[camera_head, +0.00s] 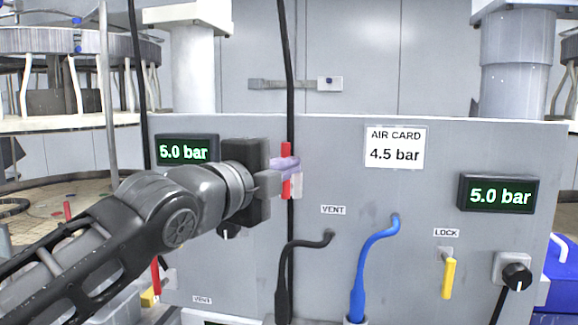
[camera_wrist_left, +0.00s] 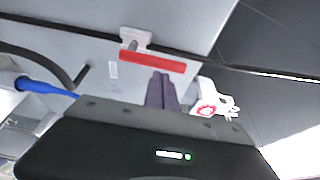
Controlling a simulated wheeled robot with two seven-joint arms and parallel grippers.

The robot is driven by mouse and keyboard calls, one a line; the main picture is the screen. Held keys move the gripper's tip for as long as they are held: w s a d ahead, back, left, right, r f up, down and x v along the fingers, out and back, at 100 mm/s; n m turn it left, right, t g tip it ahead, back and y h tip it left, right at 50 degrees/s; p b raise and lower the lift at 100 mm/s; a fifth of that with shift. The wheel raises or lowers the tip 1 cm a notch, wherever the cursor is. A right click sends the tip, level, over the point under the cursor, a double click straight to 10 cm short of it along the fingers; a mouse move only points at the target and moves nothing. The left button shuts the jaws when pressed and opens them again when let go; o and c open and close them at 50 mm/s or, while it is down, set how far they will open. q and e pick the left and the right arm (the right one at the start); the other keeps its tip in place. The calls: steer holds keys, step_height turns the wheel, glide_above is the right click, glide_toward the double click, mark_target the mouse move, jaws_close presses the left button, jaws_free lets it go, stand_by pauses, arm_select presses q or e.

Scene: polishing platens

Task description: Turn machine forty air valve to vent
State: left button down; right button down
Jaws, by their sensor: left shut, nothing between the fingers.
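A red valve handle (camera_head: 287,148) stands upright on the black hose of the grey panel (camera_head: 420,275), and my left gripper (camera_head: 288,170) covers its middle. In the left wrist view the red handle (camera_wrist_left: 152,62) sits on a white valve body (camera_wrist_left: 135,37) across the black hose. The purple fingers (camera_wrist_left: 162,90) are shut and empty, with their tips close beside the handle; I cannot tell whether they touch. A VENT label (camera_head: 333,210) is right of and below the handle. No machine number is readable. My right gripper is out of view.
An air card (camera_head: 395,147) reads 4.5 bar; the left display (camera_head: 187,150) and right display (camera_head: 499,194) read 5.0 bar. A blue hose (camera_head: 365,265), a yellow lever (camera_head: 448,278) under LOCK and a black knob (camera_head: 516,276) are to the right. Another red handle (camera_head: 155,275) is lower left.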

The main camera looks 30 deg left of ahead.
arm_select(q)
steer(key=shift+a+n+b, duration=0.1)
steer(key=shift+n+b, duration=0.2)
steer(key=shift+b, duration=0.2)
steer(key=shift+a+b, duration=0.1)
steer(key=shift+b, duration=0.3)
steer(key=s+a+f+n+t+y+b, duration=0.1)
steer(key=a+f+n+t+y+b, duration=0.2)
steer(key=n+b, duration=1.4)
steer(key=a+f+y+b, duration=0.1)
steer(key=a+y+b, duration=0.1)
steer(key=shift+s+a+n, duration=0.3)
steer(key=shift+f+b, duration=0.2)
steer(key=shift+b, duration=0.1)
steer(key=shift+r, duration=0.1)
